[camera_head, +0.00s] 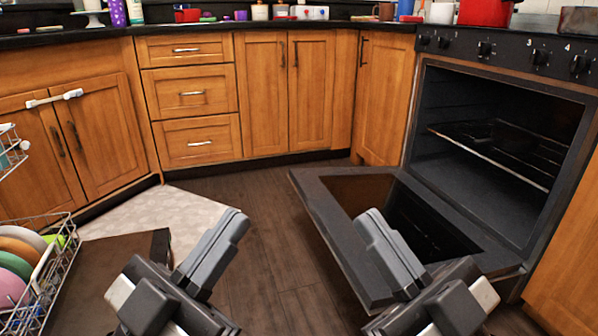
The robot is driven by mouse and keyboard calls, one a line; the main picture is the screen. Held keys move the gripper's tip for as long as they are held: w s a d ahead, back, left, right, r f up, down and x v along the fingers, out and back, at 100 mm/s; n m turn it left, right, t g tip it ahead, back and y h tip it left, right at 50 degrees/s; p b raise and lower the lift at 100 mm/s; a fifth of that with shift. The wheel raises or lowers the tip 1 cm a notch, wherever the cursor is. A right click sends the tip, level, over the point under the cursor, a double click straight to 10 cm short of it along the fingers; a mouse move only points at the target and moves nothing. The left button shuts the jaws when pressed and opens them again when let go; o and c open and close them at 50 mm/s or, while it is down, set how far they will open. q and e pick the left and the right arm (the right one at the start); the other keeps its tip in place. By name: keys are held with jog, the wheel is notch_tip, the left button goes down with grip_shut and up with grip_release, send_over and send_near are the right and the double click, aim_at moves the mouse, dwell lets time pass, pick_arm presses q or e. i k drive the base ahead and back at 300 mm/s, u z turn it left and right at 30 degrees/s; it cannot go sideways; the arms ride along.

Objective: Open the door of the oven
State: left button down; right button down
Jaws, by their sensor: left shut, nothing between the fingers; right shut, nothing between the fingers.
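The oven (470,210) stands at the right with its black cavity exposed and a wire rack (490,150) inside. Its door (320,205) is folded down and lies about level in front of the cavity. My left gripper (222,236) is shut and empty, over the floor left of the door. My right gripper (382,236) is shut and empty; in the picture it overlaps the open door and hides part of it. I cannot tell whether it touches the door.
An open dishwasher rack (45,275) with colourful plates is at the lower left, beside a dark open panel (120,265). Wooden cabinets and drawers (190,95) line the back. A red pot (486,12) stands on the stove. Dark wooden floor (255,220) is clear in the middle.

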aim_at(439, 235)
jog(key=u, duration=0.5)
jog(key=i, duration=0.85)
jog(key=z, duration=0.5)
jog(key=i, duration=0.55)
jog(key=u, duration=1.25)
jog(key=k, duration=0.25)
jog(key=z, duration=2.15)
